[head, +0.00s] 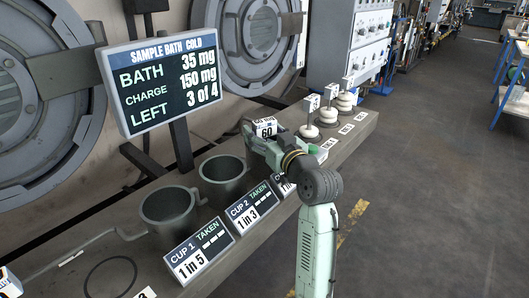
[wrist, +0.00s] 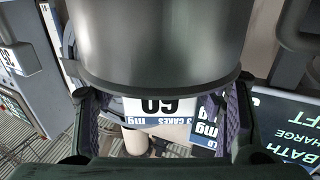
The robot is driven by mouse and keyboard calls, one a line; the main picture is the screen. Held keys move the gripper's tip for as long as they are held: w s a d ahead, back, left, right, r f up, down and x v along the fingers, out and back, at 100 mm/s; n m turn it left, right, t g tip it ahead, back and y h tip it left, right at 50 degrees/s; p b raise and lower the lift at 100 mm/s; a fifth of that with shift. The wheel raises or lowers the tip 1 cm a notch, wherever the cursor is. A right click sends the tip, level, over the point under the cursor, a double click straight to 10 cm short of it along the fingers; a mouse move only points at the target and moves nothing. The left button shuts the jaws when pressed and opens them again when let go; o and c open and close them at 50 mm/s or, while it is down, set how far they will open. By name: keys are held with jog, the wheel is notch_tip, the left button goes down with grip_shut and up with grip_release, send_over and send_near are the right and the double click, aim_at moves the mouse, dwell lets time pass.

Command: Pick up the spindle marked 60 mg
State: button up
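The spindle marked 60 shows mainly by its white label (head: 266,128) in the head view, at the end of my gripper (head: 255,137). My gripper and arm hide most of its body there. In the wrist view the picture is upside down, and the 60 label (wrist: 160,108) lies between my two spread fingers (wrist: 165,118). Gaps show between the label and the finger pads. A large dark rounded metal body (wrist: 160,40) covers the top of the wrist view and cuts off part of the label. I see no finger closed on the spindle.
Several labelled spindles (head: 329,114) with pale cakes stand farther along the bench. Two metal cups (head: 168,210) (head: 223,178) stand to the left, with CUP cards (head: 199,252) in front. The bath display (head: 160,80) rises behind them. Open floor (head: 440,190) lies to the right.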

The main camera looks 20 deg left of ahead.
grip_shut()
dwell(0.6)
